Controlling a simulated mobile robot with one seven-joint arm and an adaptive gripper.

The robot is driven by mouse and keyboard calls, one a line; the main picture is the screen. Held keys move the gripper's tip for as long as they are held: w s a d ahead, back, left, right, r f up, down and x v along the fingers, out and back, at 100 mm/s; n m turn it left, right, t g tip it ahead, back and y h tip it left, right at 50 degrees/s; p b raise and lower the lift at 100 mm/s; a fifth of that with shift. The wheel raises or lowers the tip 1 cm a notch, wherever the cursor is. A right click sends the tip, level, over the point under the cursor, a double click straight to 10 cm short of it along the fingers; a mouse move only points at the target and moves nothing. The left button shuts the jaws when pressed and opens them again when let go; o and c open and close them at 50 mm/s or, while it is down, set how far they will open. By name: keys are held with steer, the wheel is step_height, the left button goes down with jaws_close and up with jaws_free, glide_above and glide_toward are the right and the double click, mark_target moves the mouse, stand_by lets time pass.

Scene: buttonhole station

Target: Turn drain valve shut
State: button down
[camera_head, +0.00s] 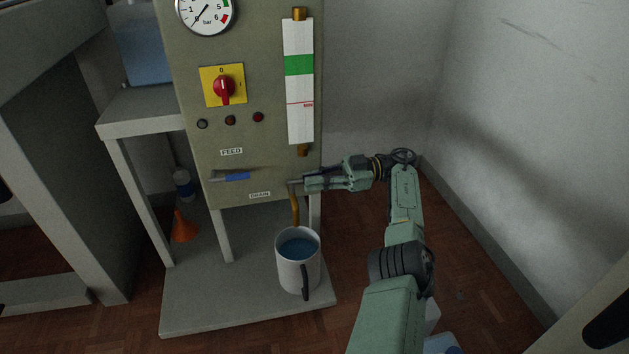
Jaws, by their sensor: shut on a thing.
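The drain valve (292,183) is at the lower right of the olive panel (270,165), above and right of the DRAIN label (260,195). My gripper (303,184) comes in from the right and is shut on its handle. The jaws cover most of the handle, so its angle cannot be told. A brass drain pipe (295,208) runs down from there. A white mug (299,272) with bluish liquid stands below the pipe on the grey base plate (210,300). Whether liquid is flowing cannot be told.
The FEED valve's blue handle (236,177) lies level, left of my gripper. A red switch (224,87), a gauge (205,12) and a sight glass (299,80) are higher up. An orange cone (184,226) stands at left.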

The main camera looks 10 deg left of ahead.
steer(key=shift+a+f, duration=0.15)
steer(key=c, duration=1.6)
jaws_free()
steer(key=shift+a, duration=0.1)
steer(key=shift+r+p, duration=0.2)
steer(key=shift+p, duration=0.3)
